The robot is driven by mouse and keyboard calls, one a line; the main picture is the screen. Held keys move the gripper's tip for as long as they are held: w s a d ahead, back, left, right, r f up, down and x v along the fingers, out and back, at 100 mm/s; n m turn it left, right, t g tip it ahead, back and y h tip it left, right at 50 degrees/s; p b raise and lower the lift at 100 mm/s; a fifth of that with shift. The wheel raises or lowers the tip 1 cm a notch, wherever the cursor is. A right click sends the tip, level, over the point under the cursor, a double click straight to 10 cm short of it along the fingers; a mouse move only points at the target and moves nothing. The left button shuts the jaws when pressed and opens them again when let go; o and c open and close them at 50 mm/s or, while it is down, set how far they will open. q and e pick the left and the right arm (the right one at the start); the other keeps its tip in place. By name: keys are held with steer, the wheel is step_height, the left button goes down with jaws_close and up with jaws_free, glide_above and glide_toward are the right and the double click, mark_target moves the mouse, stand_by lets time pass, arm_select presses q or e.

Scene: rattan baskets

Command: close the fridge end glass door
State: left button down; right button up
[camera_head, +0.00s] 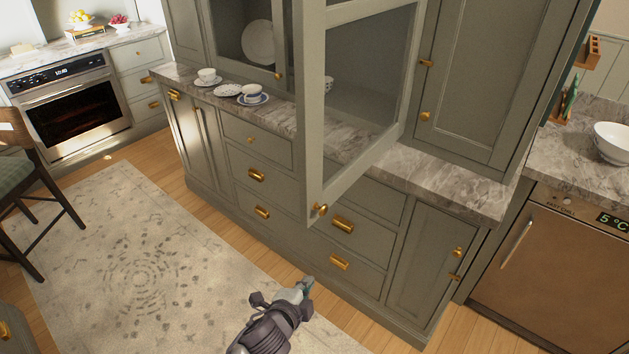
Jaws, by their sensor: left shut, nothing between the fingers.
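A grey-green framed glass door (312,110) stands swung open from the upper cabinet, out over the marble counter. Its small brass knob (321,209) is at the lower corner of the free edge. My left gripper (306,284) is shut and empty. It shows below the knob in the picture, apart from the door, in front of the lower drawers. My right gripper is out of view. A fridge (557,270) with a brown front and a "5°C" display is at the lower right; its front looks closed.
Cups and saucers (251,96) stand on the marble counter (440,175) left of the open door. A white bowl (612,142) is on the right counter. A patterned rug (140,270) covers open floor. A chair (30,190) and oven (70,105) are left.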

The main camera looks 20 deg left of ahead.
arm_select(q)
step_height(320, 180, up, 15)
steer(key=d+m+t, duration=0.2)
steer(key=t, duration=0.1)
steer(key=m+t, duration=0.2)
glide_toward(315, 181)
steer(key=s+d+r, duration=0.3)
steer(key=s+d, duration=0.1)
steer(key=d, duration=0.1)
steer(key=shift+h, duration=0.3)
steer(key=w+a+p, duration=0.1)
steer(key=w, duration=0.2)
steer(key=w+a+p, duration=0.1)
steer(key=w, duration=0.3)
steer(key=w+a+p, duration=0.1)
steer(key=w+p, duration=0.1)
steer(key=w, duration=0.1)
steer(key=shift+w, duration=0.3)
steer(key=shift+a+f, duration=0.1)
steer(key=shift+a, duration=0.3)
steer(key=shift+d, duration=0.1)
